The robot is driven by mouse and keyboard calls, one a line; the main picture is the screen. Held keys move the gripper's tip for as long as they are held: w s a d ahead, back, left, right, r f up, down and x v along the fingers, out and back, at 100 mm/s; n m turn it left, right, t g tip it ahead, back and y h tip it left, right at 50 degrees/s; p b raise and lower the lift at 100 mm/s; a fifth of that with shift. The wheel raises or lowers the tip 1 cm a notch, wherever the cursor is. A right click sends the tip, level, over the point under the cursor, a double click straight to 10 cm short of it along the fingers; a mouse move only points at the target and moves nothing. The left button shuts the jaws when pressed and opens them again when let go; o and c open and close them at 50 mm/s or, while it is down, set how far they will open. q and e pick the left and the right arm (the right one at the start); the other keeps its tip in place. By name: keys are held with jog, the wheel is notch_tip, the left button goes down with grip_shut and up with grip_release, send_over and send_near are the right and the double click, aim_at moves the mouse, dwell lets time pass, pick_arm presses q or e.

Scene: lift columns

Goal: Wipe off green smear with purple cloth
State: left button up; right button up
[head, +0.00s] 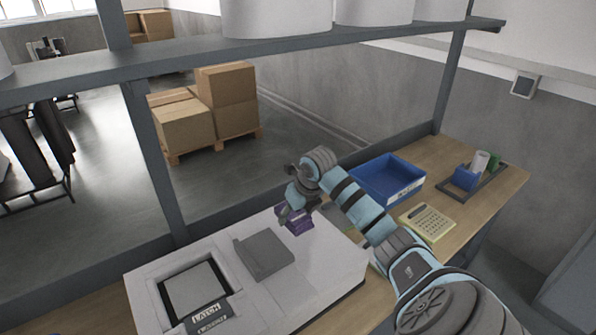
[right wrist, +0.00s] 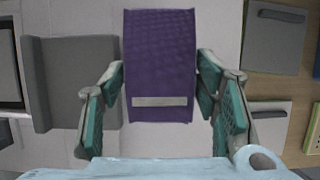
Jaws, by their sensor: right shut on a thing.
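The purple cloth (head: 298,221), a block-like pad with a pale strip, is at the far right part of the white machine's top. My right gripper (head: 290,207) is shut on it from above. In the right wrist view the cloth (right wrist: 160,65) sits between the two teal-padded fingers (right wrist: 160,95). I cannot tell whether the cloth touches the machine's top. I cannot make out a green smear in either view; the cloth or gripper may hide it. My left gripper is not in view.
The white machine (head: 325,262) has a grey raised block (head: 263,254) and a dark recessed window with a latch label (head: 207,312). A shelf beam (head: 190,62) crosses above.

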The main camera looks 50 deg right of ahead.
jog(key=shift+w+r, duration=0.1)
jog(key=shift+r, duration=1.4)
jog(key=shift+f, duration=0.1)
